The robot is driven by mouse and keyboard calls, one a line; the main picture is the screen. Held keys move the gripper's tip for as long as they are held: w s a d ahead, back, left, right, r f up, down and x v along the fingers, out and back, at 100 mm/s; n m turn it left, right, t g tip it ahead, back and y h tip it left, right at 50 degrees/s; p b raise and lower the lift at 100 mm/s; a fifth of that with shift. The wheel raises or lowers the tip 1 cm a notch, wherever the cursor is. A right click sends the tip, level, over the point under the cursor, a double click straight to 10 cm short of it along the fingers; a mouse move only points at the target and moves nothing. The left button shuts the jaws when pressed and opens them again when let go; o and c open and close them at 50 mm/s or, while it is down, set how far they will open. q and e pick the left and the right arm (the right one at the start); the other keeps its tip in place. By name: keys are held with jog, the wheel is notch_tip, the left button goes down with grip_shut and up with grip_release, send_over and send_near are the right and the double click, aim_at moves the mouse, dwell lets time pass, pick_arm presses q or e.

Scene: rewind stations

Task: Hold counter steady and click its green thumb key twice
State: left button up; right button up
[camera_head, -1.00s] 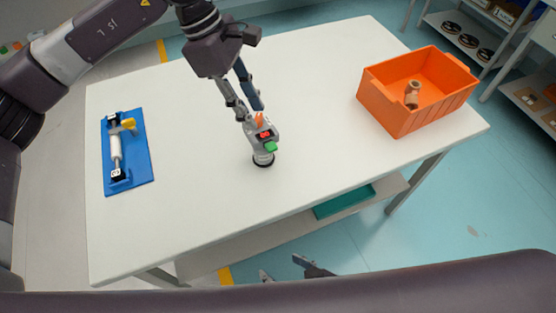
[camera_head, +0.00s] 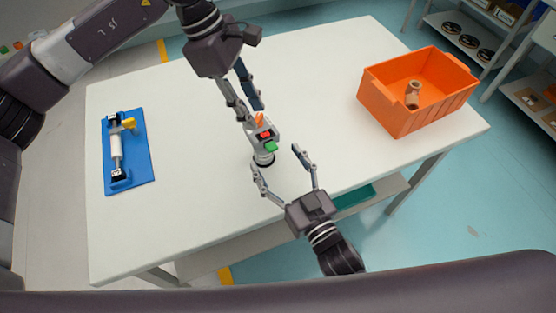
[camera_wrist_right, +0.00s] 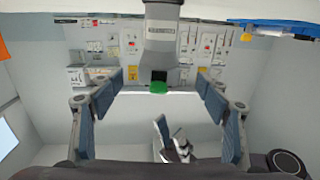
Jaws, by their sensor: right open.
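The grey counter (camera_head: 261,138) stands on its round dark base on the white table. It has a red display, an orange part on top and a green thumb key (camera_head: 271,147) on its near side. My left gripper (camera_head: 254,113) reaches down from above, its fingers closed about the counter's upper end; the exact contact is partly hidden. My right gripper (camera_head: 276,157) is open in front of the counter, fingers pointing at it with the green key side between them. In the right wrist view, the green key (camera_wrist_right: 158,87) lies between my spread right fingers.
A blue board (camera_head: 140,155) with a white cylinder and yellow part lies at the table's left. An orange bin (camera_head: 398,118) with a tan fitting stands at the right. The white table (camera_head: 190,215) is clear around the counter. Shelves stand at the upper right.

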aim_at(263, 139)
jog(key=x, duration=0.7)
jog(key=shift+w+a+f, duration=0.1)
jog(key=shift+w+a, duration=0.05)
jog(key=shift+w, duration=0.2)
jog(key=c, duration=1.4)
pick_arm(q)
grip_shut()
